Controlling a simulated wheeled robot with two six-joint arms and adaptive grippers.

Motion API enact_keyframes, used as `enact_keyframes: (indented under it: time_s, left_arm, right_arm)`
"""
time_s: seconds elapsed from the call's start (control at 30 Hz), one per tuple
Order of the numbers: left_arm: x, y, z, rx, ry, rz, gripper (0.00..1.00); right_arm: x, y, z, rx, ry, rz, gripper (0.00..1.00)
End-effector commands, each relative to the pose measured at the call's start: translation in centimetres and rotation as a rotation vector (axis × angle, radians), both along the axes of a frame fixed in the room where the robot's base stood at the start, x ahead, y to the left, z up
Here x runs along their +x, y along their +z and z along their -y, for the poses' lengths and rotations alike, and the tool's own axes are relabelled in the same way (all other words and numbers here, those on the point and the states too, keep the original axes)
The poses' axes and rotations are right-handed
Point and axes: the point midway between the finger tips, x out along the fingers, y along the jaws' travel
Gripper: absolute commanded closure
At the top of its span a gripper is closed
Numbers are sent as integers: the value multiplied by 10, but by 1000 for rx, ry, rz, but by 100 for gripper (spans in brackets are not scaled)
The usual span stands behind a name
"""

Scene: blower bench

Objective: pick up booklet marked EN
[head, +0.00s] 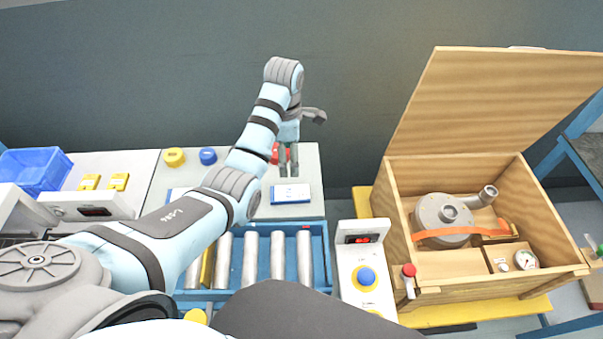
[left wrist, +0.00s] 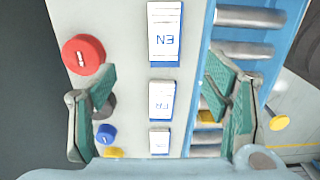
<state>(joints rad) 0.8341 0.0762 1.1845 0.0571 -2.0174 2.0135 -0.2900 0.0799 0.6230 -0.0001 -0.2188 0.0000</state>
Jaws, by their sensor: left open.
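The booklet marked EN (left wrist: 164,32) lies flat at the top of the left wrist view, white with a blue edge, its letters upside down. In the head view it is the white booklet (head: 291,193) on the pale bench top, just in front of my left gripper (head: 288,172). In the left wrist view my left gripper (left wrist: 160,82) is open and empty, its green-padded fingers spread either side of the booklet row. The EN booklet is beyond the fingertips, apart from them. My right gripper is not in view.
A second booklet (left wrist: 161,100) and a third (left wrist: 159,141) lie in line with it. A red round object (left wrist: 83,55), a blue one (head: 208,155) and a yellow one (head: 174,157) stand behind. A roller tray (head: 319,250) lies in front; an open wooden crate (head: 455,268) stands right.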

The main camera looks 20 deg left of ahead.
Motion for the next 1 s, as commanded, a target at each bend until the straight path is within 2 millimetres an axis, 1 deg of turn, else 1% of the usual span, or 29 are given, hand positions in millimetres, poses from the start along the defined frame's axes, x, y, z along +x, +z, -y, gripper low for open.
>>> enact_keyframes:
  time_s: [0.07, 0.17, 0.2, 0.33, 0.4, 0.47, 0.57, 0.7, 0.8, 0.97, 1.0]
  left_arm:
    - [-2, -8, 0, 0, 0, 1, 30]
    - [-5, -32, 0, 0, -1, 1, 30]
    - [-6, -41, 1, 0, -2, 0, 30]
    - [-3, -75, 1, 0, -3, -2, 30]
    - [-2, -88, 1, 0, -3, -4, 30]
    - [-1, -94, 1, -1, -2, -3, 30]
    - [-1, -110, 0, 0, -2, -6, 30]
    - [-2, -139, -1, 0, 0, -4, 30]
    - [-2, -147, -1, 0, 0, -2, 30]
    - [-2, -146, -1, 0, 0, -1, 30]
    - [-2, -146, -1, 0, 0, -1, 33]
  right_arm:
    - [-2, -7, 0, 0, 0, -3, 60]
    - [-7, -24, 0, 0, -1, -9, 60]
    - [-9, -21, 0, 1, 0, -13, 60]
    - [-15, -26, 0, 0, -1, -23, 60]
    - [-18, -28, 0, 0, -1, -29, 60]
    - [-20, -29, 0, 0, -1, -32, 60]
    - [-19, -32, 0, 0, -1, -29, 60]
    - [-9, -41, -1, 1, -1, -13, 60]
    - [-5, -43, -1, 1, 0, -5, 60]
    - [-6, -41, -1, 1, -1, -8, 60]
    - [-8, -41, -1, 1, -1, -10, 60]
